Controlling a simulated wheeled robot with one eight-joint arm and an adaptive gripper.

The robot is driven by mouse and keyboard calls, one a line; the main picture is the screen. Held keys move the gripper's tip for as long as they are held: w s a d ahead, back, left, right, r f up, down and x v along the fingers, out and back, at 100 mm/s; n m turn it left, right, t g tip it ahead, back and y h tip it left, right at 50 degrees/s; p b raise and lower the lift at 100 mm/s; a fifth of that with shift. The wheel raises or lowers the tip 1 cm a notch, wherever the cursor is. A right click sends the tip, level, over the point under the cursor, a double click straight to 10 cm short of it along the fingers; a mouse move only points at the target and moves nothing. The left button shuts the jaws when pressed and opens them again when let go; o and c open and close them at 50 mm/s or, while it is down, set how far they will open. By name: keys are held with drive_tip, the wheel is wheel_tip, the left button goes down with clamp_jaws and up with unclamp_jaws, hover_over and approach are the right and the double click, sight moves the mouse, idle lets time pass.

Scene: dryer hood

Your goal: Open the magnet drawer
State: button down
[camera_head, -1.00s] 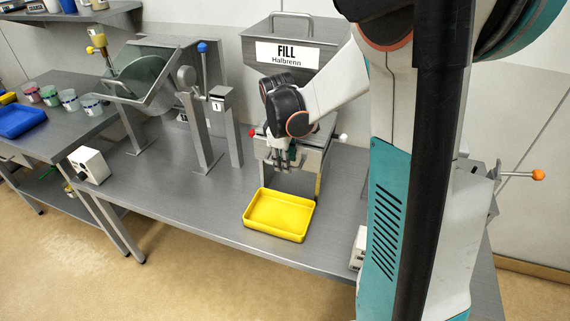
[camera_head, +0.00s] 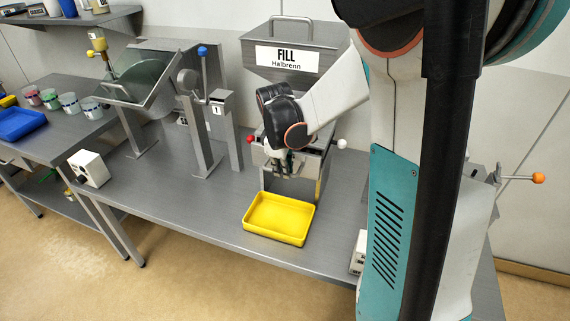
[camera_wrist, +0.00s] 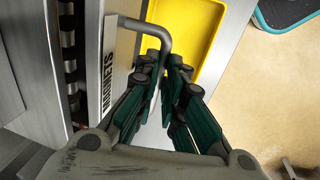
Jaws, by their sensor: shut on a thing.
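The magnet drawer has a pale front plate with the word MAGNETS (camera_wrist: 108,65) in the wrist view. Its grey bar handle (camera_wrist: 150,27) bends out from the plate. My gripper (camera_wrist: 167,72) is shut around this handle, with dark green fingers on both sides. Left of the plate, a row of dark and metallic parts (camera_wrist: 68,45) shows. In the head view, my gripper (camera_head: 283,168) is at the front of the metal housing below the FILL hopper (camera_head: 290,40). My wrist hides much of the drawer there.
A yellow tray (camera_head: 279,239) stands on the metal table in front of the housing. A red knob (camera_head: 250,139) and a white knob (camera_head: 341,144) flank the housing. A post marked 1 (camera_head: 218,107) stands to the left. The table between post and tray is clear.

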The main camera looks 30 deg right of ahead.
drive_tip(key=s+a+p, duration=0.1)
drive_tip(key=s+a, duration=0.8)
drive_tip(key=a, duration=0.2)
drive_tip(key=shift+a, duration=0.35)
drive_tip(key=shift+s, duration=0.1)
drive_tip(key=c, duration=1.7)
unclamp_jaws()
drive_tip(key=r, duration=0.4)
drive_tip(key=s+a+r, duration=0.1)
drive_tip(key=r, duration=0.2)
drive_tip(key=a+r, duration=0.1)
drive_tip(key=r, duration=0.3)
drive_tip(key=shift+s+r, duration=0.3)
drive_tip(key=shift+r, duration=0.05)
